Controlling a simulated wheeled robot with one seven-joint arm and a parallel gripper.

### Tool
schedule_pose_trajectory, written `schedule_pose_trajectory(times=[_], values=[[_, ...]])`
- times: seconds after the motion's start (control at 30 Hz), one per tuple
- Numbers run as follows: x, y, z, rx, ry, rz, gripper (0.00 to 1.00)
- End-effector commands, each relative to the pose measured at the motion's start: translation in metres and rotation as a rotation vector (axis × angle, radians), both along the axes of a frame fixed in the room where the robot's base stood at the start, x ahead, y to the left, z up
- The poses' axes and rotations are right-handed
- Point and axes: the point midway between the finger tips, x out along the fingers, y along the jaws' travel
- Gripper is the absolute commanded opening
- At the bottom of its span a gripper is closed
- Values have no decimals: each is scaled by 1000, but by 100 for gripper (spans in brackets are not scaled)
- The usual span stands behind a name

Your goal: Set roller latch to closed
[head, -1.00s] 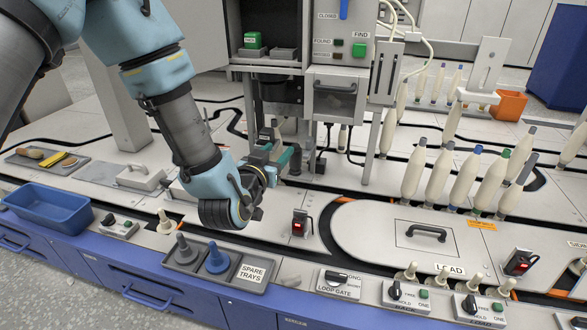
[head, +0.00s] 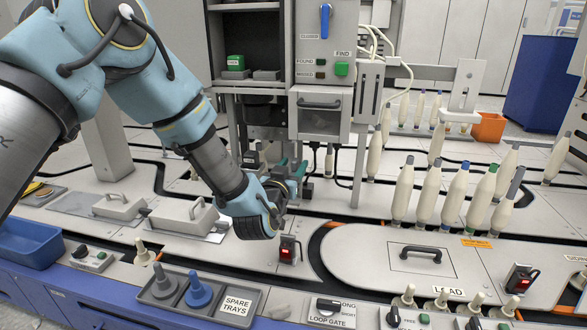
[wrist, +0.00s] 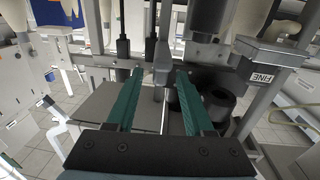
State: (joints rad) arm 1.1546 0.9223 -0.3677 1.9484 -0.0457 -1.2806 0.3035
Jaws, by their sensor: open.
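My gripper (head: 290,166) is under the front of the grey machine cabinet, mostly hidden in the head view by my own wrist. In the wrist view its two green fingers (wrist: 160,76) are open and apart. A grey block on a rod (wrist: 162,62) shows beyond and between the fingertips; I cannot tell whether it is the roller latch or whether a finger touches it. Dark round rollers (wrist: 215,100) are just right of the right finger. A blue lever (head: 326,22) points up and down on the cabinet face, beside a small label that is hard to read.
A FINE label (wrist: 262,78) is on a grey post at the right of the wrist view. In the head view, several bobbins (head: 430,193) stand right of the cabinet.

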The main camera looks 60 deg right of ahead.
Motion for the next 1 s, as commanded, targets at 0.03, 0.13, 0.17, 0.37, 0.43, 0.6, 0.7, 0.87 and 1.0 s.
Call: schedule_pose_trajectory(times=[0.03, 0.13, 0.17, 0.37, 0.43, 0.6, 0.7, 0.87, 1.0], values=[[0, -3, -1, 0, 0, 0, 52], [1, -6, 0, 0, 0, 0, 52], [1, -6, 0, 0, 0, 0, 52], [1, -6, 0, 1, 0, 0, 52], [1, -6, 0, 1, 0, 0, 45], [1, -6, 0, 1, 0, 0, 26], [1, -5, 0, 1, 0, 0, 14], [1, -5, 0, 1, 0, 0, 0], [1, -5, 0, 1, 0, 0, 0]])
